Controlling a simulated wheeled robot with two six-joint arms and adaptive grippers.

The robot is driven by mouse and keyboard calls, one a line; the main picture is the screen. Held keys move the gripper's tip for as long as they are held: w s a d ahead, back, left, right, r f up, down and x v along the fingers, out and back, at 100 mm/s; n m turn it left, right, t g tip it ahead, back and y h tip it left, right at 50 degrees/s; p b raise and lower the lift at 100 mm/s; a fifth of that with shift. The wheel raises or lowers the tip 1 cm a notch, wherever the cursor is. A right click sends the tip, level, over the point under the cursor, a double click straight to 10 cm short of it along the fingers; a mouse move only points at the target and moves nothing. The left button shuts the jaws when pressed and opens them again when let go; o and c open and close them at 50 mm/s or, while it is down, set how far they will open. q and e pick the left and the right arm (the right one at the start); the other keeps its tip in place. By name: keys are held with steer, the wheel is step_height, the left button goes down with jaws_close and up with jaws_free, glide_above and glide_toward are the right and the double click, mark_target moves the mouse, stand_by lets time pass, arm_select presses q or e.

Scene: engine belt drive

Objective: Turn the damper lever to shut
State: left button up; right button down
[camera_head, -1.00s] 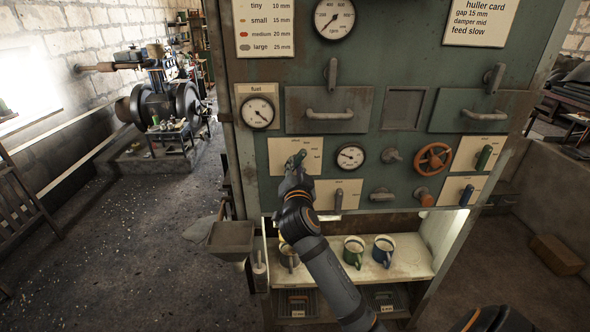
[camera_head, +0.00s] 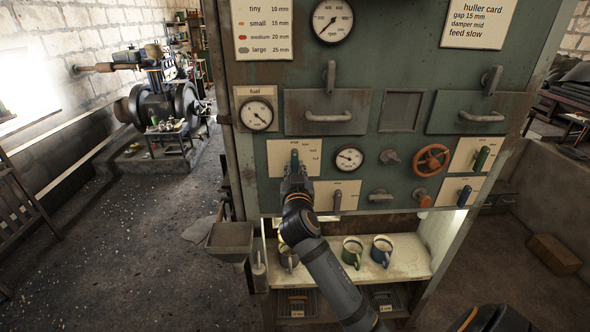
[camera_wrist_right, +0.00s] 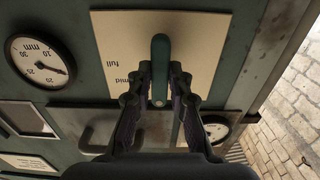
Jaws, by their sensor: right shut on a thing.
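The damper lever (camera_head: 294,158) has a green handle and sits on a cream plate (camera_head: 312,148) at the left of the machine's green panel. It stands about upright in the head view. The wrist view shows the lever (camera_wrist_right: 159,60) between my right fingers, with the words "full" and "mid" upside down on the plate (camera_wrist_right: 200,45). My right gripper (camera_head: 296,174) is shut on the lever, with a finger on each side (camera_wrist_right: 159,85). The gripper hides the lower part of the lever and plate. My left gripper is not in view.
Close by are the fuel gauge (camera_head: 257,115), a round gauge (camera_head: 349,159), a grey lever (camera_head: 337,200) on a plate below and an orange handwheel (camera_head: 432,159). Mugs (camera_head: 352,252) stand on the shelf below. A grey hopper (camera_head: 229,237) juts out at the lower left.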

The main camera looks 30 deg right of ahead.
stand_by(0.4)
steer(key=c, duration=1.2)
jaws_free()
steer(key=v, duration=0.7)
steer(key=shift+s+a, duration=0.15)
steer(key=shift+s, duration=0.1)
